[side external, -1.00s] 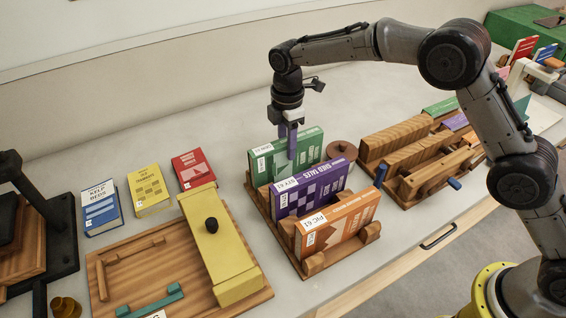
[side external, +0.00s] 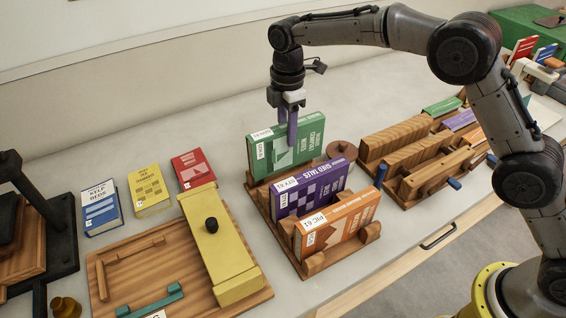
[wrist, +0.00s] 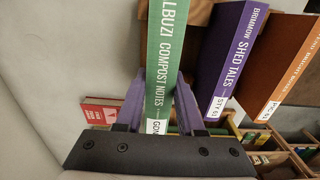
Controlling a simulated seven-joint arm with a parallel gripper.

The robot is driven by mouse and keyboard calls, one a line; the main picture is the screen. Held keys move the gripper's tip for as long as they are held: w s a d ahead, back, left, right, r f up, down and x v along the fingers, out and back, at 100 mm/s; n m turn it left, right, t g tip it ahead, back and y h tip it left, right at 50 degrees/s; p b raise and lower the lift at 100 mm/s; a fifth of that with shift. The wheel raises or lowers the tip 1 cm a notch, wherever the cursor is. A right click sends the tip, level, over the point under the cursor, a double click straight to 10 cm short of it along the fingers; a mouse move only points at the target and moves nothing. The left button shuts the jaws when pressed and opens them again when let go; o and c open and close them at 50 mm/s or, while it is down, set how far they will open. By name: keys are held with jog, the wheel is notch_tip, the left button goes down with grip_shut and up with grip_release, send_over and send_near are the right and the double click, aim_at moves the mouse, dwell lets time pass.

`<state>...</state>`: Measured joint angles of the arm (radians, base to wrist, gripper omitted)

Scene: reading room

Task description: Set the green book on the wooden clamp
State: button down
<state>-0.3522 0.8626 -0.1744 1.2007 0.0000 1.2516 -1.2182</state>
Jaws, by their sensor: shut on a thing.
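The green book (side external: 268,152) stands upright above the back slot of the wooden rack (side external: 312,262), at its left end. My gripper (side external: 290,138) is shut on its upper edge from above. The wrist view shows the purple fingers on both sides of the green spine (wrist: 165,60). The book's lower edge is partly hidden, so I cannot tell if it is fully clear of the rack.
A purple book (side external: 310,190) and an orange book (side external: 338,225) stand in the rack. A brown round knob (side external: 342,150) is beside it. Blue, yellow and red books lie at left, behind a wooden board with a yellow bar (side external: 222,250). The table behind the rack is clear.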

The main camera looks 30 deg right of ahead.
jog(key=shift+r, duration=1.5)
jog(key=d+r, duration=0.3)
jog(key=d, duration=1.5)
jog(key=s+d+f, duration=0.1)
jog(key=s+d, duration=0.3)
jog(key=d, duration=0.4)
jog(key=s+d+f, duration=0.1)
jog(key=s+d, duration=0.3)
jog(key=d, duration=0.4)
jog(key=shift+s+d+f, duration=0.15)
jog(key=shift+s+d, duration=0.1)
jog(key=shift+d, duration=0.05)
jog(key=shift+f, duration=0.65)
jog(key=shift+f, duration=1.35)
jog(key=shift+f, duration=1.7)
